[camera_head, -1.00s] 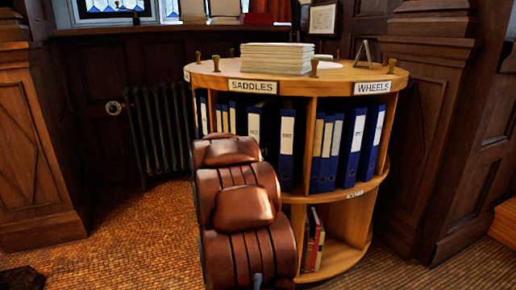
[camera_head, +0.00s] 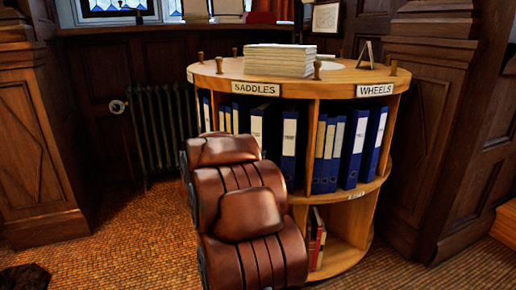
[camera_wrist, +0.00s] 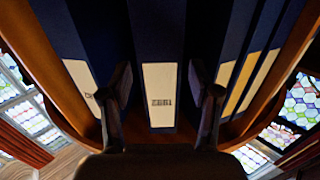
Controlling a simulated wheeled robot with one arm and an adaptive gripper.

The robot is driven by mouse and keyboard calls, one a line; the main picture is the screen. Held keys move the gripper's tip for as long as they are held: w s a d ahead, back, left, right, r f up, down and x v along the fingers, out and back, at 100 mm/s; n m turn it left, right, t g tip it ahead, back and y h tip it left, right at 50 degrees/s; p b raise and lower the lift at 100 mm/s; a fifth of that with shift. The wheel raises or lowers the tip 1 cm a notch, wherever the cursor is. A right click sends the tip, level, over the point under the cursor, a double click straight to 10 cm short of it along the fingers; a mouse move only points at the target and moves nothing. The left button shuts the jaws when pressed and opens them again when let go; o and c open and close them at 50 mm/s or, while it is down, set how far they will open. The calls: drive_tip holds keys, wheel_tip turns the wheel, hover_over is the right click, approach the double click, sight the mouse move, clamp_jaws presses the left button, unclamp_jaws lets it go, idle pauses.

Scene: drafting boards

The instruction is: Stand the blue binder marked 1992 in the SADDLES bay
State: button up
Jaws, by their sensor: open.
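A dark blue binder (camera_wrist: 159,85) with a white spine label fills the middle of the wrist view. Its number is small, blurred and upside down, so I cannot read whether it is 1992. My gripper (camera_wrist: 161,88) is open, one finger on each side of this spine, with a visible gap at the label. In the head view my gripper is hidden behind my brown arm. The SADDLES bay (camera_head: 312,145), under its white sign (camera_head: 256,88), holds several upright blue binders. The white-labelled one (camera_head: 257,122) just above my arm seems to be the middle binder.
Another blue binder (camera_wrist: 80,75) stands close on one side, narrow cream-labelled ones (camera_wrist: 248,75) on the other. The WHEELS sign (camera_head: 375,90) marks the bay to the right, with several binders (camera_head: 353,145). A paper stack (camera_head: 280,60) and small pegs stand on the round top.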

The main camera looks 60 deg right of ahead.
drive_tip(key=a, duration=0.2)
drive_tip(key=s+a+p, duration=0.1)
drive_tip(key=a, duration=0.2)
drive_tip(key=shift+a, duration=0.3)
